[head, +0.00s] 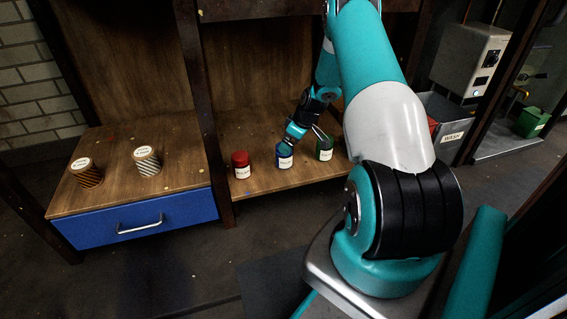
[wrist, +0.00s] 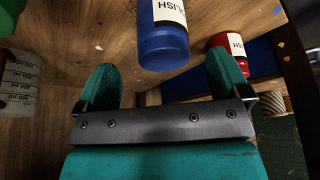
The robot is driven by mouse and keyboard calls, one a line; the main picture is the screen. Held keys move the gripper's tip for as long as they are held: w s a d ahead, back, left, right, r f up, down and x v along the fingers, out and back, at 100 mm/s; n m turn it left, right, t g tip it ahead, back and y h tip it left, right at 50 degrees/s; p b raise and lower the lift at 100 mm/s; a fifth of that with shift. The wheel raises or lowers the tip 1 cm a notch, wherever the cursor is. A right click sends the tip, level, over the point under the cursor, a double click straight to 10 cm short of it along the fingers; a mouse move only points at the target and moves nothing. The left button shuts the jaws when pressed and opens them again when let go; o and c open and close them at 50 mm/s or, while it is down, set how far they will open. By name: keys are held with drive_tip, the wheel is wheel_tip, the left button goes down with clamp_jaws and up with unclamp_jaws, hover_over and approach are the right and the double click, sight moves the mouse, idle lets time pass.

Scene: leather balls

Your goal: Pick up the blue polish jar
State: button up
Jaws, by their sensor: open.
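The blue polish jar (head: 284,157) stands on the wooden shelf between a red jar and a green jar in the head view. It has a white label. In the wrist view the blue jar (wrist: 163,42) is just beyond the fingers, nearly between them, with part of its label reading "LISH". My gripper (wrist: 165,82) is open and empty, its two teal fingers apart. In the head view my gripper (head: 296,131) is right above and beside the blue jar; whether it touches the jar cannot be told.
The red jar (head: 240,165) stands to the left and the green jar (head: 324,148) to the right, both close by. Two striped spools (head: 147,161) (head: 86,173) sit on the left shelf over a blue drawer (head: 135,222). A dark post (head: 206,130) divides the shelves. A labelled grey bin (head: 452,137) stands right.

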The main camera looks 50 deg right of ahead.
sight(283, 162)
drive_tip(key=shift+b+x, duration=2.45)
drive_tip(key=shift+x, duration=0.65)
drive_tip(key=shift+w+a+r, duration=0.15)
drive_tip(key=shift+w+r, duration=0.05)
drive_tip(key=c, duration=1.2)
